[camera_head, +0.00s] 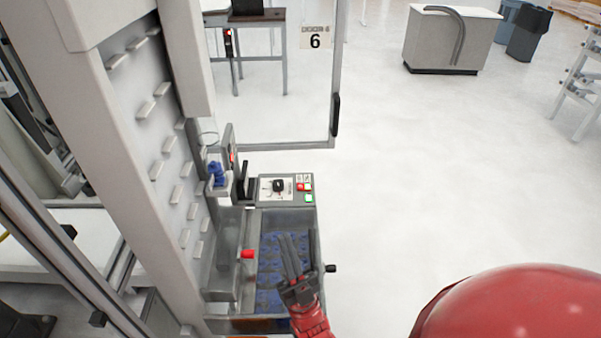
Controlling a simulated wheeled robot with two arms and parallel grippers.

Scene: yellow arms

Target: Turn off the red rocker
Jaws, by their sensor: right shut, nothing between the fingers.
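A red rocker (303,187) sits on the right side of a small grey control panel (264,203), with a green button (309,198) just below it. Whether the rocker is on or off is too small to tell. My right gripper (286,237) reaches in from the bottom, its dark fingers shut and empty. It shows over the blue-bottomed tray, below the panel in the picture and apart from the rocker. My left gripper is not in view.
A grey tray (255,226) with a blue patterned bottom lies below the panel. A red knob (247,254) and a black knob (330,268) stick out near it. A tall grey machine frame (140,130) stands left. Open floor (420,180) lies right.

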